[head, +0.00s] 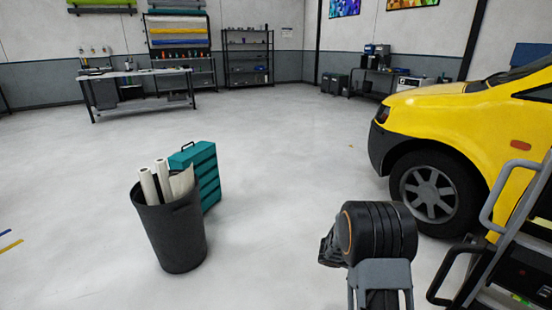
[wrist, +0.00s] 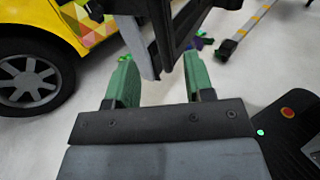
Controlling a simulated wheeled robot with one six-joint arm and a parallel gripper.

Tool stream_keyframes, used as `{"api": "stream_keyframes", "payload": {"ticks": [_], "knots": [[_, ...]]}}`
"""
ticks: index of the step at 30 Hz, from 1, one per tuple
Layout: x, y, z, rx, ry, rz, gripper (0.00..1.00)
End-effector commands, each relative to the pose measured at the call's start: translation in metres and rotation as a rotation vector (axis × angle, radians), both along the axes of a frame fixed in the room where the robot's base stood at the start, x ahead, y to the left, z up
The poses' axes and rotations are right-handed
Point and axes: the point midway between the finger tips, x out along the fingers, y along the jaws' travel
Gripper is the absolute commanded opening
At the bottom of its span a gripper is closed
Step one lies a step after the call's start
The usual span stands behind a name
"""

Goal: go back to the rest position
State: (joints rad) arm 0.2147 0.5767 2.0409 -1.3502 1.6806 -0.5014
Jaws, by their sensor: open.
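My gripper (wrist: 160,80) shows in the wrist view with its two green fingers apart and nothing held between them. A dark framed structure stands just beyond and between the fingertips; I cannot tell whether it touches them. In the head view my arm rises at the lower right, and the gripper itself cannot be made out there. The yellow car (head: 465,115) is at the right in the head view. In the wrist view the yellow car (wrist: 50,18) shows its wheel and a patch of coloured triangle pattern at upper left.
A dark bin (head: 170,232) with white rolls and a teal drawer case (head: 208,175) stand left of my arm. A cart with grey and black handles (head: 500,205) is close at right. A workbench (head: 135,75) and shelves line the back. The middle floor is clear.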

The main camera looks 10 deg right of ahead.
Motion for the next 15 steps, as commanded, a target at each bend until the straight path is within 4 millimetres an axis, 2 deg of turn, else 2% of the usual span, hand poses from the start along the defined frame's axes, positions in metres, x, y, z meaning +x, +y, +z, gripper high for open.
{"api": "stream_keyframes", "payload": {"ticks": [4,7,9,15], "knots": [[-0.013,0.015,0.049,0.078,-0.15,-0.047,0.48],[-0.03,0.039,0.096,0.19,-0.35,-0.114,0.48],[-0.042,0.062,0.129,0.286,-0.522,-0.173,0.48],[-0.063,0.137,0.21,0.58,-1.014,-0.362,0.48]]}}
